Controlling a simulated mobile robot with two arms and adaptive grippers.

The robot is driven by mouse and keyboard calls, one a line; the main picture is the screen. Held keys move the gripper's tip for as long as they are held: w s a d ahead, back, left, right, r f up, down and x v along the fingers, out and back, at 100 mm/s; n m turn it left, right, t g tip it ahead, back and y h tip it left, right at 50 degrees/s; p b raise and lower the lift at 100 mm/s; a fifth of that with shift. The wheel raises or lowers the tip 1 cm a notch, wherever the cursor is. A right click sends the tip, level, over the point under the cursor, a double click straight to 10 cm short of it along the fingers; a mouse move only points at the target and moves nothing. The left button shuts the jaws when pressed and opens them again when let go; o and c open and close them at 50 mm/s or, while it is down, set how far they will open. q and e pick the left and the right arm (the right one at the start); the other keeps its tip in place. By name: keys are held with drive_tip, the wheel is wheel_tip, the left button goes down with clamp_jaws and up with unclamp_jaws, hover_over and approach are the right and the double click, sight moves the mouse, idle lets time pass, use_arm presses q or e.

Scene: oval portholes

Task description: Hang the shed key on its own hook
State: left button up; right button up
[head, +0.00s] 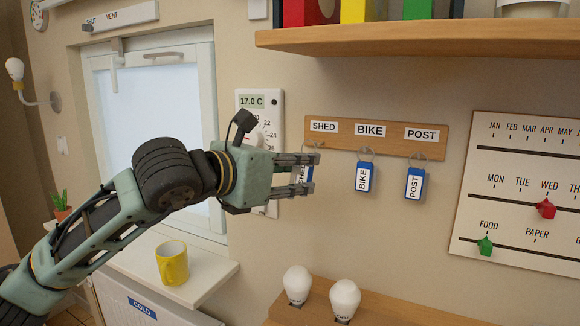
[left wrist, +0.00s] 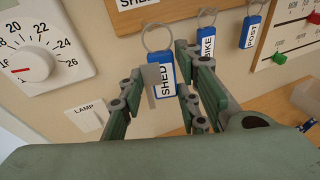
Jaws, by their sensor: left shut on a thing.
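The shed key has a blue tag with a white SHED label and a metal ring; it shows in the left wrist view (left wrist: 168,80), ring uppermost. My left gripper (head: 305,174) is shut on this tag, just below the SHED label (head: 324,127) of the wooden hook board (head: 346,132). In the head view the fingers hide most of the tag. The ring (left wrist: 157,38) is close under the SHED label in the left wrist view; I cannot tell whether it is on the hook. My right gripper is not in view.
The BIKE key (head: 364,177) and POST key (head: 415,185) hang on the board to the right. A thermostat (head: 260,108) is behind my gripper. A shelf (head: 420,38) juts out above. Two bulbs (head: 297,284) (head: 345,299) stand below, and a yellow mug (head: 173,263) is on the sill.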

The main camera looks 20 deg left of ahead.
use_arm(q)
drive_tip(key=shift+w+d+p, duration=0.25)
drive_tip(key=shift+w+p, duration=0.45)
drive_tip(key=shift+w, duration=0.35)
drive_tip(key=shift+w+d+f+p, duration=0.15)
drive_tip(key=shift+w+f, duration=0.1)
drive_tip(key=shift+w, duration=0.35)
drive_tip(key=shift+w+d+f+p, duration=0.15)
drive_tip(key=shift+w+f, duration=0.1)
drive_tip(key=shift+w, duration=0.3)
drive_tip(key=shift+w+f+b, duration=0.2)
drive_tip(key=shift+w+b, duration=0.2)
drive_tip(key=shift+b, duration=0.25)
drive_tip(key=shift+c, duration=0.2)
drive_tip(key=o, duration=1.1)
drive_tip(key=shift+o, duration=0.2)
